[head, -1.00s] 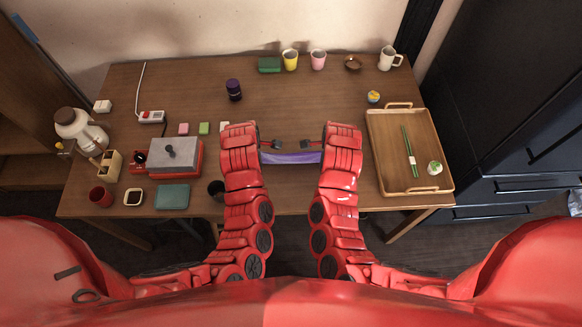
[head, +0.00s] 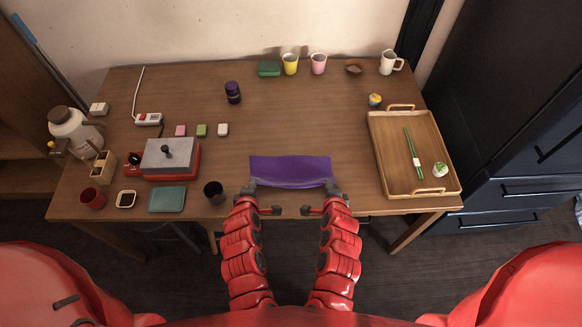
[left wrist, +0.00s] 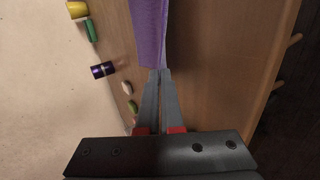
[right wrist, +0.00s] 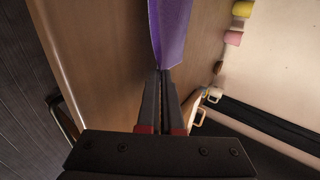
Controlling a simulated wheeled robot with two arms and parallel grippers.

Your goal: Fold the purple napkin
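The purple napkin (head: 290,171) is spread as a wide band near the table's front edge, its near edge slightly curved. My left gripper (head: 249,187) is at its near left corner, and my right gripper (head: 333,189) is at its near right corner. In the left wrist view the left fingers (left wrist: 160,73) are closed together on the napkin's edge (left wrist: 150,35). In the right wrist view the right fingers (right wrist: 162,70) are likewise closed on its edge (right wrist: 170,35). I cannot tell whether the near edge touches the table or is slightly raised.
A wooden tray (head: 375,150) with chopsticks stands to the right. A dark cup (head: 213,192), a teal box (head: 167,199) and a red-based grey device (head: 170,156) are to the left. Cups line the back. The table (head: 295,115) behind the napkin is clear.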

